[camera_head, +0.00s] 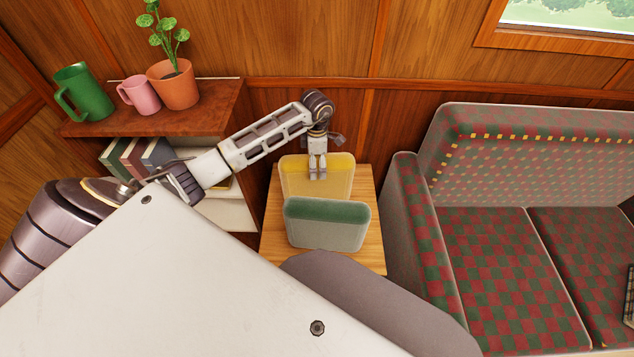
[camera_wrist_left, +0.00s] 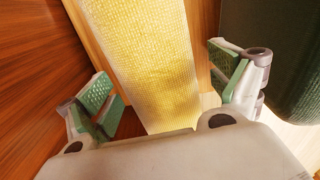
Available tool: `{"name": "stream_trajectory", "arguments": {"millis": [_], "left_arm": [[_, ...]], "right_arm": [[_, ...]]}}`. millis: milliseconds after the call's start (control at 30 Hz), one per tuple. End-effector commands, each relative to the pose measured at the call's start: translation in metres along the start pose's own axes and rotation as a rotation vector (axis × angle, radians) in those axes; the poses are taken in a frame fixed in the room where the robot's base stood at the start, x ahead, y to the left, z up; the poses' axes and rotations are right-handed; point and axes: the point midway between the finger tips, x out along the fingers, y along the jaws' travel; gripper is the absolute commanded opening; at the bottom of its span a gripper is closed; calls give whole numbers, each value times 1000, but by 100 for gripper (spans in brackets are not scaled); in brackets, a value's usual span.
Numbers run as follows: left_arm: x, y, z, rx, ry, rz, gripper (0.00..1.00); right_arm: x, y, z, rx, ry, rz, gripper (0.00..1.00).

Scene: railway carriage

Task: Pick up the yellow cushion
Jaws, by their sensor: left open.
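The yellow cushion (camera_head: 336,183) stands upright on a small wooden table, behind a green and grey cushion (camera_head: 327,224). My left gripper (camera_head: 317,172) is at the top of the yellow cushion, pointing down. In the left wrist view the yellow cushion (camera_wrist_left: 155,75) runs between the two green-padded fingers of my left gripper (camera_wrist_left: 168,98), which are open and spread to either side of it with gaps. The lower part of the yellow cushion is hidden behind the green cushion in the head view. My right gripper is not in view.
The wooden table (camera_head: 370,235) stands between a shelf (camera_head: 160,115) and a checkered seat (camera_head: 500,250). The shelf holds a green mug (camera_head: 85,92), a pink mug (camera_head: 143,95), a potted plant (camera_head: 175,88) and books (camera_head: 140,155). The panelled wall is close behind.

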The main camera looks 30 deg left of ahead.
Motion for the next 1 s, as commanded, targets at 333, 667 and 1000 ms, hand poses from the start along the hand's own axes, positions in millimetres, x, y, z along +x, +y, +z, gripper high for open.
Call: {"name": "stream_trajectory", "arguments": {"millis": [333,667,1000], "left_arm": [[28,1,1,0,0,0,92],[28,1,0,0,0,0,92],[28,1,0,0,1,0,65]], "right_arm": [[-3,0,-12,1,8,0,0],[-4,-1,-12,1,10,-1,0],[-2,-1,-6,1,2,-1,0]]}}
